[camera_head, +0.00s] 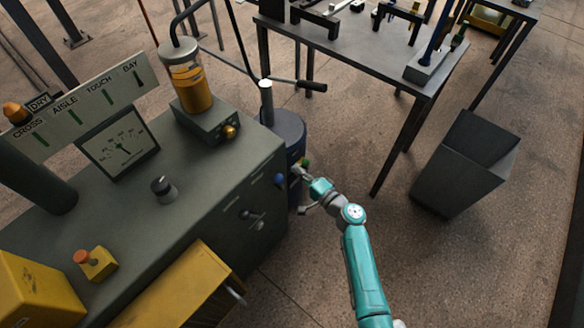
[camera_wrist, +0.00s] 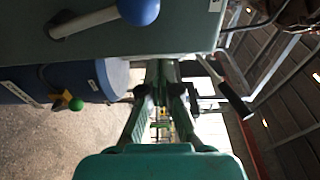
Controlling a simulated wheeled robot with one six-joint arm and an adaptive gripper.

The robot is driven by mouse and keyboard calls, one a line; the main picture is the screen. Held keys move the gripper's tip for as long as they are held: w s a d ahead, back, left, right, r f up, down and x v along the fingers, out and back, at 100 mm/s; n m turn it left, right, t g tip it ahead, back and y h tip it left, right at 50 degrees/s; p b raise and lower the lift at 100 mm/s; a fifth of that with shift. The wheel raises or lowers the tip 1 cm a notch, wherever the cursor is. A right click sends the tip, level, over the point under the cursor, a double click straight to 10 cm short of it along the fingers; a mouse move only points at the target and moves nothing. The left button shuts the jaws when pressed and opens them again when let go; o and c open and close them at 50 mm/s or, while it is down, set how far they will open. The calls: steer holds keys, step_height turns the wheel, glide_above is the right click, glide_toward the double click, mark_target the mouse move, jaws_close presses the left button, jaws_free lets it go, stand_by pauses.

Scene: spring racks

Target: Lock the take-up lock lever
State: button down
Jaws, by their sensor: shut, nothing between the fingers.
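I cannot tell from the labels which lever is the take-up lock lever. A lever with a blue ball knob (camera_head: 279,181) is on the end of the grey cabinet; its blue ball also shows at the top of the wrist view (camera_wrist: 138,10). A blue drum (camera_head: 288,128) stands beside the cabinet. On the drum is a small yellow lever with a green ball (camera_wrist: 76,104). My gripper (camera_head: 300,171) is in front of the drum, near the cabinet corner. In the wrist view my gripper (camera_wrist: 161,70) is shut and empty, apart from the blue ball.
A black-handled lever (camera_head: 300,84) sticks out above the drum. A workbench (camera_head: 350,55) and grey bin (camera_head: 465,165) stand to the right, with clear floor between.

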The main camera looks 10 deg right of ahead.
steer(key=v, duration=0.7)
steer(key=shift+d, duration=0.2)
steer(key=shift+w+f, duration=0.1)
steer(key=s+a+f+n+g+h, duration=0.1)
steer(key=s+f+n+g+h, duration=0.15)
steer(key=s, duration=0.95)
steer(key=s+a+f+n+g+h, duration=0.1)
steer(key=s+f+h, duration=0.3)
steer(key=s, duration=0.8)
steer(key=s+d+r+n+t+h, duration=0.1)
steer(key=s+r+n, duration=0.3)
steer(key=s+r, duration=0.5)
steer(key=s+r+n+t+h, duration=0.1)
steer(key=s+r+n, duration=0.4)
steer(key=s+r, duration=0.4)
step_height(320, 180, up, 5)
steer(key=shift+d+f, duration=0.1)
steer(key=shift+d, duration=0.3)
